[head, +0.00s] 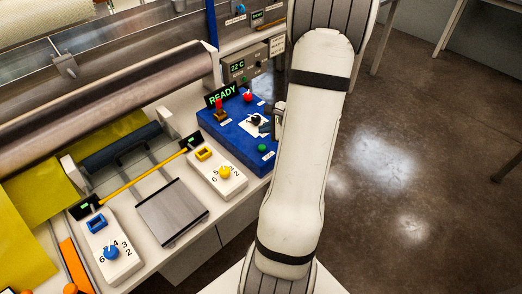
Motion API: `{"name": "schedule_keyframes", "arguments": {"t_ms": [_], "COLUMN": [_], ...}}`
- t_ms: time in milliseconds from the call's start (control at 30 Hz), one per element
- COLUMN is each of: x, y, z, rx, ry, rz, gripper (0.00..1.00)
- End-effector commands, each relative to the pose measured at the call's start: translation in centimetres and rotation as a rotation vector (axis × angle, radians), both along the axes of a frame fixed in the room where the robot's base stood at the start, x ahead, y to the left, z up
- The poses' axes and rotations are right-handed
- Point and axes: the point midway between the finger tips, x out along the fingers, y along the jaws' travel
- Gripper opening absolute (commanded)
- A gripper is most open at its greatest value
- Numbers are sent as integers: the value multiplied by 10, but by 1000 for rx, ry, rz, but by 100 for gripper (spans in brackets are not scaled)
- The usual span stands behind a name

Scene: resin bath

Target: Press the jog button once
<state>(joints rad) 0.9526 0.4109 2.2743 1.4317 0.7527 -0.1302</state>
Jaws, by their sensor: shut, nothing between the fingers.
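A blue control panel (225,128) sits on the bench left of my arm in the head view. It carries a green button (262,148), a red button (248,97), a red-topped lever (219,108) and a dark knob on a white plate (256,119). Its small labels are too small to read, so I cannot tell by name which control is the jog button. A display above it reads "READY" (222,95). My gripper (266,128) is shut and empty at the panel's right side, above the green button. My arm hides most of it.
Two white dial boxes, one with a yellow knob (225,172) and one with a blue knob (111,253), stand left of the panel. A large roller (100,100) lies behind. A grey meter reading "22 C" (240,66) stands beyond the panel. Floor at right is open.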

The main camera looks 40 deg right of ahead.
Motion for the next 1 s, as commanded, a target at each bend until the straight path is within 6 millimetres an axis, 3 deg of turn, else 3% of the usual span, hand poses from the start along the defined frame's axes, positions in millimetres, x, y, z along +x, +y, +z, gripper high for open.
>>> {"name": "schedule_keyframes", "arguments": {"t_ms": [100, 300, 1000], "x": [0, 0, 0], "y": [0, 0, -1], "z": [-24, -47, -50], "rx": [1, -1, -1], "ry": [2, -1, 0], "rz": [0, 0, -1], "gripper": [0, 0, 0]}}
